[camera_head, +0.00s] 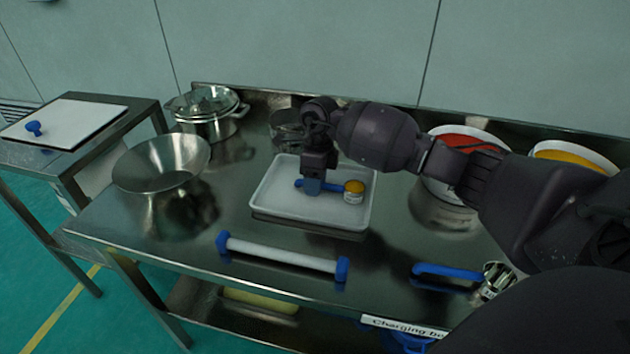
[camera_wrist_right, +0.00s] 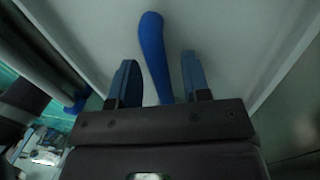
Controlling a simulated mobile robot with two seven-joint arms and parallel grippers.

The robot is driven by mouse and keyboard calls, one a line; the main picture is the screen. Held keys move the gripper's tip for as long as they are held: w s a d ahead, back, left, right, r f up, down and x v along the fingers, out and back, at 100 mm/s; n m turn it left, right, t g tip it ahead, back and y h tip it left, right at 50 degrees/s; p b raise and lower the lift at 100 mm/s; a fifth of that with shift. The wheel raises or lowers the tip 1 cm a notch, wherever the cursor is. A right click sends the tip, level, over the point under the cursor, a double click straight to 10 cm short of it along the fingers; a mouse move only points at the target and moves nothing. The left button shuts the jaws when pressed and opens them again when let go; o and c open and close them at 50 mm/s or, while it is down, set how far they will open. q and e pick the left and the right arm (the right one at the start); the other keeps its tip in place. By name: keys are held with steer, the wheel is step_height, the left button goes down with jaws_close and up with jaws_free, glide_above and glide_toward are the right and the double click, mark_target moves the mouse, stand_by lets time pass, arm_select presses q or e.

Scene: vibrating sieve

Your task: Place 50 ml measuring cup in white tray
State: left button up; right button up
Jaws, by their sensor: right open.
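The white tray (camera_head: 268,204) lies on the steel table. A measuring cup (camera_head: 354,192) with yellow-orange contents sits in its right part, its blue handle (camera_head: 332,187) pointing left. My right gripper (camera_head: 312,188) is low over the tray at the handle. In the right wrist view my right gripper (camera_wrist_right: 159,58) is open, and the blue handle (camera_wrist_right: 152,45) lies between its fingers with gaps on both sides. A second metal measuring cup (camera_head: 497,281) with a blue handle (camera_head: 447,271) lies near the front right. No volume marking is readable on either cup. My left gripper is not in view.
A white bar with blue ends (camera_head: 282,254) lies in front of the tray. A steel funnel-shaped bowl (camera_head: 160,168) and a lidded pot (camera_head: 207,118) stand left. Bowls of red (camera_head: 435,188) and yellow (camera_head: 580,155) contents stand at the back right, near my right arm.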

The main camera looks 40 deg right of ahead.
steer(key=shift+r, duration=0.2)
step_height(320, 180, up, 12)
steer(key=w+d+p, duration=0.1)
steer(key=shift+w+d+f, duration=0.15)
steer(key=shift+w+d, duration=0.05)
steer(key=shift+d, duration=0.2)
stand_by(0.4)
